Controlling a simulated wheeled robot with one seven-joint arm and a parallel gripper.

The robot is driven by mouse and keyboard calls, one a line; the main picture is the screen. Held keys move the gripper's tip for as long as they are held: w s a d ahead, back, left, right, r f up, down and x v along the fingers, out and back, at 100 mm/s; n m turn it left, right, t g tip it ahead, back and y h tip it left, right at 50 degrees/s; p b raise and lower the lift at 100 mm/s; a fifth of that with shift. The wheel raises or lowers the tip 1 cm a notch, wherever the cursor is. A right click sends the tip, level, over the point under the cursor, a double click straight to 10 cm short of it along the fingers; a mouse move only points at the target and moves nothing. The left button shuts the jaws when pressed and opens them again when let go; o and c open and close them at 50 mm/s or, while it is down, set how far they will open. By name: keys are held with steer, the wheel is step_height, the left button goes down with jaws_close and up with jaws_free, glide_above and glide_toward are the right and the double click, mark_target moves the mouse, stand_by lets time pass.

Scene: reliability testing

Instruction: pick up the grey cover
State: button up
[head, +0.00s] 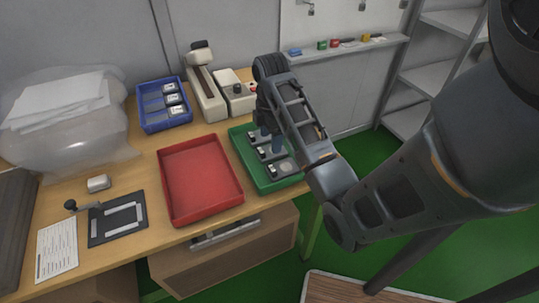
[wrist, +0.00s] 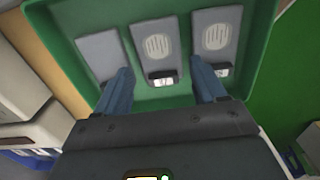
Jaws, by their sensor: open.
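Three flat grey covers lie side by side in the green tray (head: 243,150), which also shows in the wrist view (wrist: 75,38). In the wrist view the left cover (wrist: 98,52) looks plain; the middle cover (wrist: 157,42) and right cover (wrist: 214,36) have round ribbed grilles. Black parts with white faces sit at the lower ends of those two. My gripper (wrist: 161,68) is open and empty, its blue fingers on either side of the middle cover's lower end. In the head view my gripper (head: 270,142) is over the green tray, and my arm hides part of it. Contact cannot be told.
An empty red tray (head: 202,178) is left of the green tray. A blue bin (head: 163,105) holding grey parts and a beige device (head: 206,92) stand behind. A black fixture (head: 118,218), a small pale block (head: 97,184) and a paper sheet (head: 57,250) lie front left.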

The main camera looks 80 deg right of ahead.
mark_target(270, 151)
steer(key=shift+f+p, duration=0.3)
steer(key=shift+f, duration=1.8)
steer(key=c, duration=0.7)
steer(key=shift+r, duration=0.15)
